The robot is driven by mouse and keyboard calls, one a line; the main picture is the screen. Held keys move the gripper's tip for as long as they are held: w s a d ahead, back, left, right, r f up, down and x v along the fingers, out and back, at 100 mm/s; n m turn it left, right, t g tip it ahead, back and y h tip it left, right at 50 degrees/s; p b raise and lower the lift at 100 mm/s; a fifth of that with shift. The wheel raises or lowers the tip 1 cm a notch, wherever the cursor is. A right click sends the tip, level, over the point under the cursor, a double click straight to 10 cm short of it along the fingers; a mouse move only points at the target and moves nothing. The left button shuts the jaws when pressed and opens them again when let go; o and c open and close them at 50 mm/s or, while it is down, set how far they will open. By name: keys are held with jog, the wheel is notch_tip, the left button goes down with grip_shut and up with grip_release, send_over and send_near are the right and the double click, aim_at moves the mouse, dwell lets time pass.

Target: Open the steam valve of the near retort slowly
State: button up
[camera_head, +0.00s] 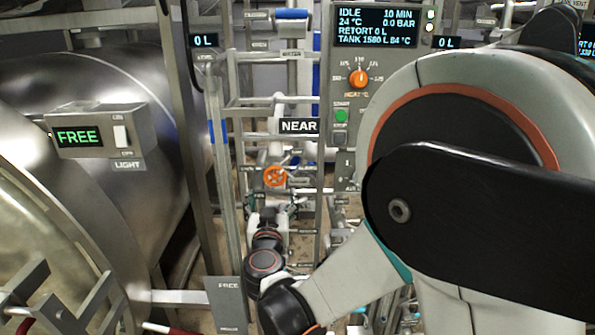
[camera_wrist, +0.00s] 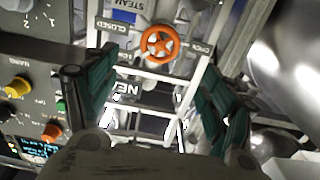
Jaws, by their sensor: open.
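The steam valve's orange handwheel (camera_wrist: 159,43) sits ahead of my gripper (camera_wrist: 157,66) in the wrist view. My gripper's teal fingers are spread wide and empty, with the wheel framed between and beyond their tips; contact does not show. A STEAM label (camera_wrist: 122,14) is beside the wheel. A CLOSED label (camera_wrist: 114,25) and an OPEN label (camera_wrist: 202,48) are to either side of it. In the head view the orange wheel (camera_head: 275,176) is below the NEAR sign (camera_head: 299,126), just above my gripper, whose fingers are small and partly hidden there.
The control panel (camera_head: 382,48) reads IDLE, 24 °C, 0.0 BAR, retort 0 L. A FREE display box (camera_head: 100,133) is mounted by the steel retort (camera_head: 130,75) at left. Pipes and frame bars (camera_head: 226,150) crowd around the wheel. My arm covers the right side.

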aim_at(275, 177)
jog(key=w+b, duration=0.1)
jog(key=w, duration=0.5)
jog(key=w+b, duration=0.1)
jog(key=w, duration=0.6)
jog(key=shift+w+d+r+b, duration=0.1)
jog(key=shift+w+d+b, duration=0.1)
jog(key=shift+w+b, duration=0.15)
jog(key=c, duration=1.1)
